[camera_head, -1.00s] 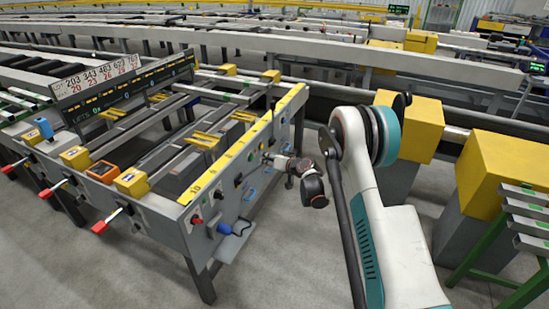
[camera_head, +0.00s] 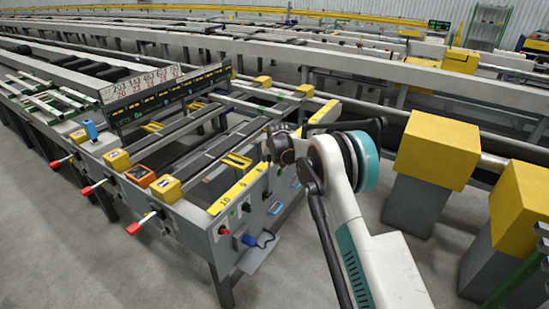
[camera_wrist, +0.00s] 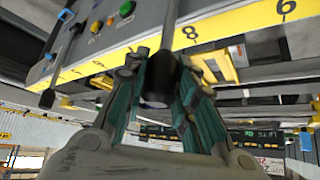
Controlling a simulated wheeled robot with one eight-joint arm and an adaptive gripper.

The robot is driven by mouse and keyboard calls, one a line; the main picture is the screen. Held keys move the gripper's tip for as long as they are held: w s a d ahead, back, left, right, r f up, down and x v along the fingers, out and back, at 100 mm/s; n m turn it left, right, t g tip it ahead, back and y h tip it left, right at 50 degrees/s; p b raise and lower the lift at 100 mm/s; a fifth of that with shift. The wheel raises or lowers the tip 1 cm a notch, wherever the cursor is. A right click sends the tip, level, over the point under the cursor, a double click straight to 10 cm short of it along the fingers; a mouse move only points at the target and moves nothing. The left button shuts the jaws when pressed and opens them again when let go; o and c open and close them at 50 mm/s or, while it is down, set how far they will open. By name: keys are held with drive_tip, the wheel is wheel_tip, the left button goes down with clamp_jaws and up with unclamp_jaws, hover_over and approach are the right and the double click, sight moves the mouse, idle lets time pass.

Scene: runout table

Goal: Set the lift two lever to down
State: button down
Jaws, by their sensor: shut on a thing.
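In the wrist view, a lever with a grey shaft (camera_wrist: 170,22) and a black knob (camera_wrist: 158,84) stands between the teal fingers of my gripper (camera_wrist: 160,66). The fingers are closed around the knob from both sides. The shaft runs in front of the grey control panel (camera_wrist: 100,48) and the yellow scale strip near its 8 mark. No label on this lever is readable, so I cannot tell its number. In the head view, my arm's wrist end is at the table's side, and the fingers and the held lever cannot be made out.
The yellow number strip (camera_head: 237,190) runs along the table's side edge. Red-tipped levers (camera_head: 141,223) stick out from the front. The panel carries a green button (camera_wrist: 127,8). Yellow blocks (camera_head: 436,148) on grey posts stand right of my arm. Bare floor lies in front.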

drive_tip(key=shift+w+a, duration=0.15)
drive_tip(key=shift+a, duration=0.1)
drive_tip(key=c, duration=1.3)
unclamp_jaws()
drive_tip(key=shift+f, duration=0.1)
drive_tip(key=v, duration=1.2)
drive_tip(key=shift+a, duration=0.1)
